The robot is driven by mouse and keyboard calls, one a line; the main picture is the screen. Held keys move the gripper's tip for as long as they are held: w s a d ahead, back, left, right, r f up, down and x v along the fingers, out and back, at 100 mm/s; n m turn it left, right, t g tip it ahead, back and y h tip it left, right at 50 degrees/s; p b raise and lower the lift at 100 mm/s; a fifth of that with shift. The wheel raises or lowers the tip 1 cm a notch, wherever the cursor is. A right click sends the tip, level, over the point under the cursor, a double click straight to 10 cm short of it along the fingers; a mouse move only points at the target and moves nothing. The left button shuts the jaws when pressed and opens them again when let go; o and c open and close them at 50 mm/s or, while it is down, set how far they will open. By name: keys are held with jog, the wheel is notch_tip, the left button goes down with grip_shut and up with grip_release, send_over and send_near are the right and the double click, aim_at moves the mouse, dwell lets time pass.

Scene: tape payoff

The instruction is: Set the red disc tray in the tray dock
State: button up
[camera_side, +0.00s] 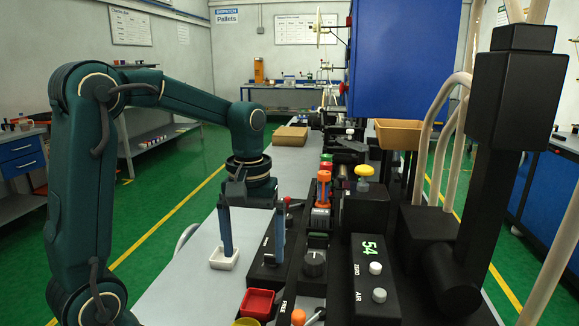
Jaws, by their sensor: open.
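A small red tray (258,304), square with raised walls, sits near the front edge of the picture, left of a black panel marked FREE. I cannot tell whether it holds a disc. My gripper (253,256) points down over the bench with its two long blue fingers wide apart and nothing visible between them. It is behind the red tray and apart from it. The left fingertip appears just above or in front of a small white tray (223,260). The right finger is beside a black box with a knob. I cannot make out which part is the tray dock.
A yellow bowl (246,322) is cut off at the bottom. A cardboard-coloured box (290,136) lies farther back. The grey bench at left is mostly clear.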

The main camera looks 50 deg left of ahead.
jog(key=s+d+r+m+t, duration=0.2)
jog(key=s+d+m+t, duration=0.3)
jog(key=s+d+m, duration=0.3)
jog(key=shift+d+r+m+t, duration=0.15)
jog(key=shift+r+m+t, duration=0.2)
jog(key=shift+m, duration=0.15)
jog(key=shift+s, duration=0.1)
dwell(0.3)
